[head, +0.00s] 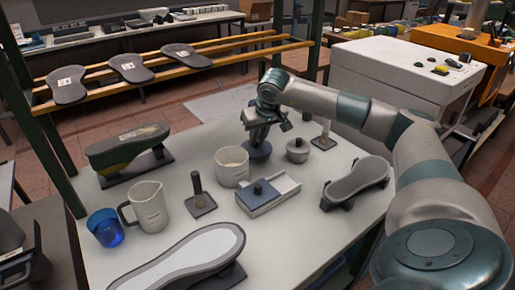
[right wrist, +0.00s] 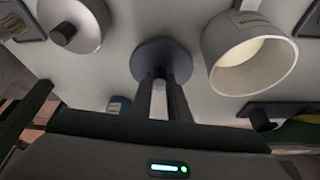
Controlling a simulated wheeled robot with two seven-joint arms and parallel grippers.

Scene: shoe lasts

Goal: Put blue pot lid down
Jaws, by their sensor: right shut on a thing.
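The blue pot lid (head: 257,150) is a dark blue disc at the far middle of the white table. My right gripper (head: 260,132) points down over it and is shut on its knob. In the right wrist view the fingers (right wrist: 161,95) meet at the middle of the lid (right wrist: 160,50). The lid looks level and near the table top; whether it touches cannot be told. My left gripper is not in view.
A white container (head: 232,166) stands left of the lid and a grey lidded pot (head: 298,150) right of it. A blue-and-white box (head: 268,195), a shoe form (head: 357,182), a jug (head: 148,206) and a blue cup (head: 105,228) are nearer.

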